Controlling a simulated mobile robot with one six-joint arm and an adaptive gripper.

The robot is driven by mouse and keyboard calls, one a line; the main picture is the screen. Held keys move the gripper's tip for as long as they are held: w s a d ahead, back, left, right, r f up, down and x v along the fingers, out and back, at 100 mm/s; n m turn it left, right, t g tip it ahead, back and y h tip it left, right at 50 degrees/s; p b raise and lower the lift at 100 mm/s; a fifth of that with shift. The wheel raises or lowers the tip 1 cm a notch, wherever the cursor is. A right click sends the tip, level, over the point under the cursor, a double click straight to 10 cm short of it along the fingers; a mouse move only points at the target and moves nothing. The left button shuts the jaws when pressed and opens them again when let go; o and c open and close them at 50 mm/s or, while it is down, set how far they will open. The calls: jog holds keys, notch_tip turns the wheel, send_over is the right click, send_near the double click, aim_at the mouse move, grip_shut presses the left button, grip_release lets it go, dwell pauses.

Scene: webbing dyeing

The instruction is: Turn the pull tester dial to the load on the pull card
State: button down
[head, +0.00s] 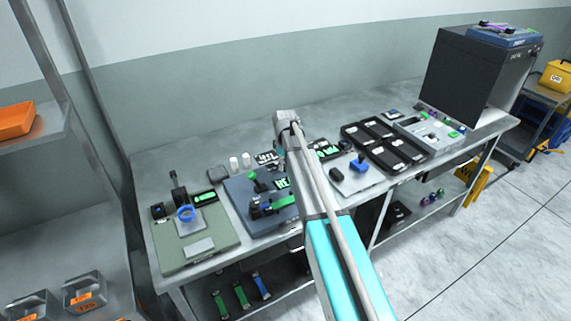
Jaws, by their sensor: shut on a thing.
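My arm rises from the bottom of the head view, and its wrist (287,118) is above the middle of the bench. My gripper is hidden behind the arm, so its jaws and anything in them do not show. A dark blue-grey board (237,190) lies under and left of the arm, with a black device and green strap (281,203) and a partly covered green-lettered display (283,183). It may be the pull tester. A light plate right of the arm holds a blue knob (359,164) and a black knob (337,174). The pull card and dial setting are too small to tell.
A green board (220,241) with a blue ring (185,213) lies at the bench's left end. Black trays (398,149) and a large dark oven (468,75) stand to the right. Shelving with an orange bin (16,119) is at far left.

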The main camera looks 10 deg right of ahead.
jog(key=shift+w+d, duration=0.1)
jog(key=shift+m, duration=0.5)
jog(key=m, duration=0.2)
jog(key=shift+m, duration=0.3)
jog(key=m, duration=0.5)
jog(key=shift+w, duration=0.1)
jog(key=shift+m, duration=0.3)
jog(key=shift+c, duration=1.5)
grip_release()
